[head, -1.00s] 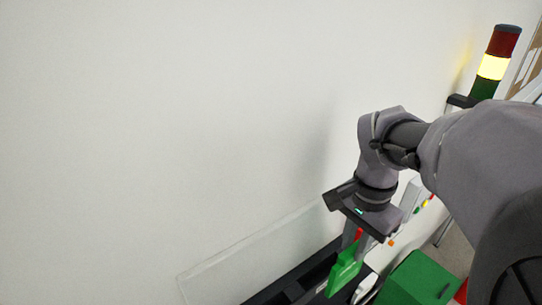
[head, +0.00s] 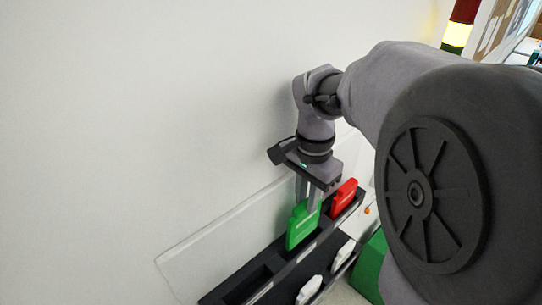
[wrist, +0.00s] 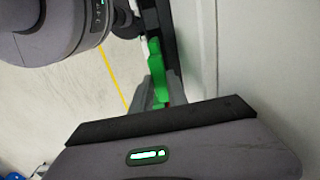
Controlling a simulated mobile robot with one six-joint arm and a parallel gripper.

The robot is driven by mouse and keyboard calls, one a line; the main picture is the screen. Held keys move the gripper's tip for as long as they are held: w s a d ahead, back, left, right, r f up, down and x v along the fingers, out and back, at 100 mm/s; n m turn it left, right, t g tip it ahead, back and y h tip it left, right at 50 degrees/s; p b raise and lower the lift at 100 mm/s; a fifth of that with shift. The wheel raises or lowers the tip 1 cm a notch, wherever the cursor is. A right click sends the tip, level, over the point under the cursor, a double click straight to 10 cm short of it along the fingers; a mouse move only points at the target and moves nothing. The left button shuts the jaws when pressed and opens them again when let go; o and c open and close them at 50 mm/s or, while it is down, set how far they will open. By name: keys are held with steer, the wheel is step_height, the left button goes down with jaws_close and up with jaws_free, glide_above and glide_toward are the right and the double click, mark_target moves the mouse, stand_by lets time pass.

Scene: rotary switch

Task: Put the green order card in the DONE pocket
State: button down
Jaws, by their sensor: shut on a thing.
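My gripper (head: 308,203) points down and is shut on the green order card (head: 302,228), gripping its upper part. The card is upright, at the middle of the black rack (head: 223,292) in the head view. I cannot tell whether its lower edge is inside a pocket or just above or in front of one. In the wrist view the green card (wrist: 157,72) shows between the fingers, beside the dark rack. Small pale label strips are on the rack, but no lettering is readable, so I cannot tell which pocket is DONE.
A red card (head: 343,196) stands in the rack to the right of the green one. Two white pieces (head: 309,289) sit along the rack's front. A clear panel (head: 200,245) rises behind the rack by the wall. A green box (head: 371,265) is at lower right.

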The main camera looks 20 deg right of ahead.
steer(key=shift+f, duration=0.15)
stand_by(0.4)
steer(key=shift+f+b, duration=2.1)
steer(key=shift+f, duration=0.05)
steer(key=c, duration=1.2)
jaws_free()
steer(key=shift+r, duration=0.1)
step_height(320, 180, up, 18)
steer(key=p, duration=0.3)
steer(key=shift+f, duration=0.25)
steer(key=shift+f, duration=0.1)
